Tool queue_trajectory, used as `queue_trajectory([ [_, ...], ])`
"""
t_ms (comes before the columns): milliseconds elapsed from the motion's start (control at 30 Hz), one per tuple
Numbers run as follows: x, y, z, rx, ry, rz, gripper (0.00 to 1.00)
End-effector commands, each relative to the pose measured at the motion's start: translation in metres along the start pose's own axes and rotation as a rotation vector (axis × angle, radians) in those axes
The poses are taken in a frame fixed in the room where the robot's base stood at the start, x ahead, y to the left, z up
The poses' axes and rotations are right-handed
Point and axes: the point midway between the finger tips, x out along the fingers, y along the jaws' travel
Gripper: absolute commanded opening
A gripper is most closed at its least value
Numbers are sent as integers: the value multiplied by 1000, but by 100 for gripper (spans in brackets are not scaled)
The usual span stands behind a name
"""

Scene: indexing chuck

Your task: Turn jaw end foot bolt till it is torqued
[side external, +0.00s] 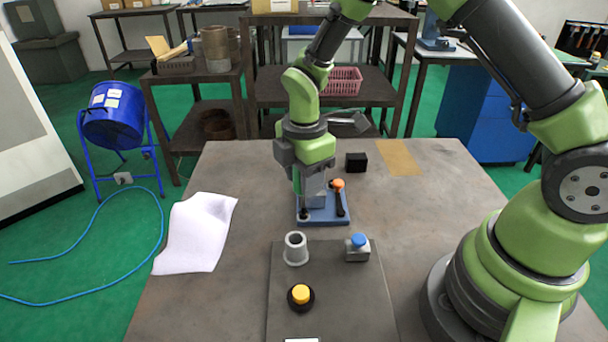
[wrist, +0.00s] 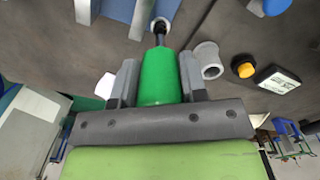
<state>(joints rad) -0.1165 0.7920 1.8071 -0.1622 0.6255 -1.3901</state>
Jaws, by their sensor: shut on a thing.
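The indexing chuck stands on a blue base plate (side external: 325,218) in the middle of the table, with an orange-knobbed lever (side external: 338,184) at its right. My gripper (side external: 302,180) is above the plate's left front part. In the wrist view my gripper (wrist: 160,88) is shut on the green handle of a driver (wrist: 160,76). The driver's dark shaft points at the foot bolt (wrist: 159,22) at the blue plate's edge. The tip appears to be at the bolt, but I cannot tell how well it is seated. My gripper partly hides the chuck in the side view.
A grey hollow cylinder (side external: 295,248), a blue-button box (side external: 358,247) and a yellow button (side external: 301,294) stand on a dark mat in front. A black block (side external: 356,162) is behind the chuck. White paper (side external: 196,232) lies at left. Bare table lies between paper and plate.

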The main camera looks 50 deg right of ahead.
Motion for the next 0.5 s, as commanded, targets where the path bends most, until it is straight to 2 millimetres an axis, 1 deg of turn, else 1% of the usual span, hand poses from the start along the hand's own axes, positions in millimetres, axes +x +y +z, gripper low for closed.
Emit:
queue_trajectory([
  [167,0,0,0,-1,0,0,0],
  [233,0,0,0,27,0,0,0],
  [400,0,0,0,219,-1,0,0],
  [500,0,0,0,288,-1,0,0],
])
